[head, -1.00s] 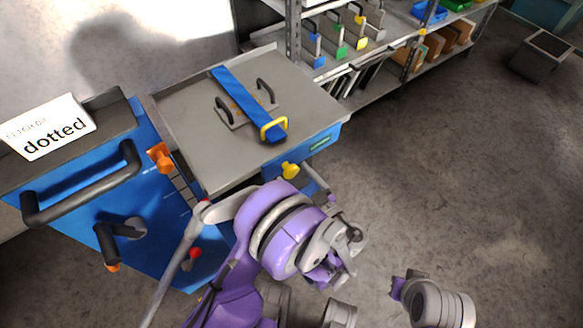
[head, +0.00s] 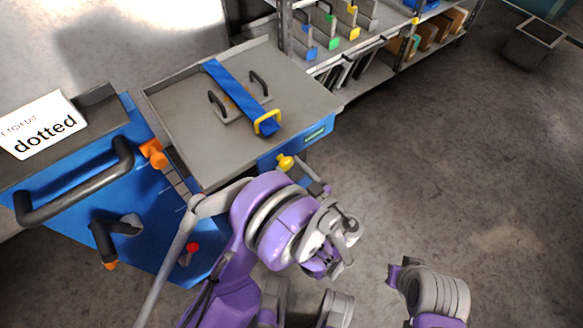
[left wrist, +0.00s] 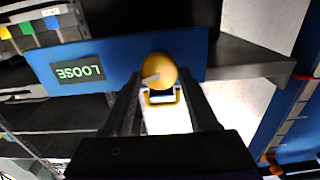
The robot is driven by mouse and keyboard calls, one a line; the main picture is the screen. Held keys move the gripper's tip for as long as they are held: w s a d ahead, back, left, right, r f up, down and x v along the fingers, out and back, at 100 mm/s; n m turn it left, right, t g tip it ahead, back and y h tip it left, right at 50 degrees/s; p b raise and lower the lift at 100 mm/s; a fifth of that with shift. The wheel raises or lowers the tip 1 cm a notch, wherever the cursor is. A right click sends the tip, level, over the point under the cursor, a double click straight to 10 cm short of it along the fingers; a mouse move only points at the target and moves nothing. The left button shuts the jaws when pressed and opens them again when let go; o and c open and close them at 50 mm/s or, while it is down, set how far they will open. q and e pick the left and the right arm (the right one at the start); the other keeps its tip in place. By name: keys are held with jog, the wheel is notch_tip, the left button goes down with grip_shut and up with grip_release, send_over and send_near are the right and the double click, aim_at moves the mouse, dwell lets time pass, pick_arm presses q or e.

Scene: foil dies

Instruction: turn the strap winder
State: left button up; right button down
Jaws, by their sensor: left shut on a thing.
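The strap winder is a round yellow knob (head: 285,162) on the blue front of a grey-topped bench (head: 175,100). It also shows in the left wrist view as a yellow ball (left wrist: 160,70) with a pale mark. My left gripper (left wrist: 160,80) is shut on it, one dark finger on each side. A small display (left wrist: 80,71) beside it reads LOOSE, upside down in that view. A blue strap (head: 238,92) with a yellow buckle (head: 267,122) lies across a plate with two dark handles on the bench top. My right gripper is not clearly shown.
To the left stands a blue machine (head: 75,205) with a dark bar handle (head: 75,190), an orange knob (head: 152,153) and a sign (head: 42,125) reading "dotted". Shelving (head: 330,60) stands behind the bench. The floor (head: 460,150) at the right is open.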

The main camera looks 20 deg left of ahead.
pick_arm(q)
jog(key=shift+m, duration=0.4)
jog(key=m+b, duration=0.1)
jog(key=m, duration=0.4)
jog(key=shift+w+m, duration=0.1)
jog(key=shift+m, duration=0.2)
jog(key=m, duration=0.5)
jog(key=shift+d+b, duration=0.1)
jog(key=shift+b, duration=0.25)
jog(key=shift+m, duration=0.3)
jog(key=o, duration=1.4)
jog(key=shift+c, duration=0.2)
jog(key=shift+f, duration=0.1)
